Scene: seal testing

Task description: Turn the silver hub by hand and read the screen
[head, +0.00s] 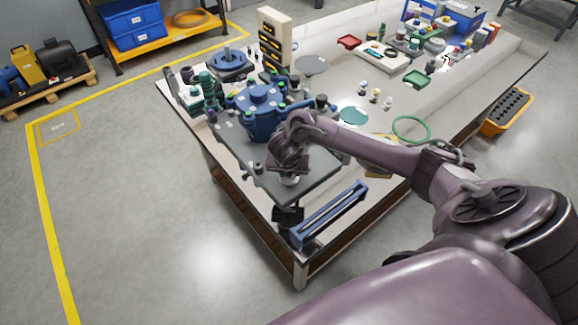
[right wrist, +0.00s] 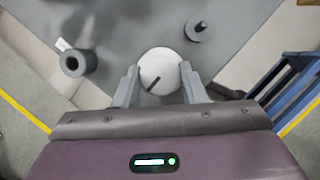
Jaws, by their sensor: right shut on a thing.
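The silver hub (right wrist: 158,66) is a pale round disc with a dark line mark, standing on a dark grey plate (right wrist: 120,20). My right gripper (right wrist: 160,78) has one finger on each side of the hub and is shut on it. In the head view the right gripper (head: 289,174) is at the plate's front corner, with the hub (head: 290,181) just under it, mostly hidden. A small black box (head: 288,213) hangs at the table edge below; I cannot tell whether it is the screen, and no reading is legible. My left gripper is not in view.
A blue valve body (head: 262,108) stands on the plate behind my gripper. A blue rail frame (head: 330,213) lies to the right. A dark cylinder (right wrist: 78,62) and a short peg (right wrist: 196,28) flank the hub. A green ring (head: 411,129) lies further right.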

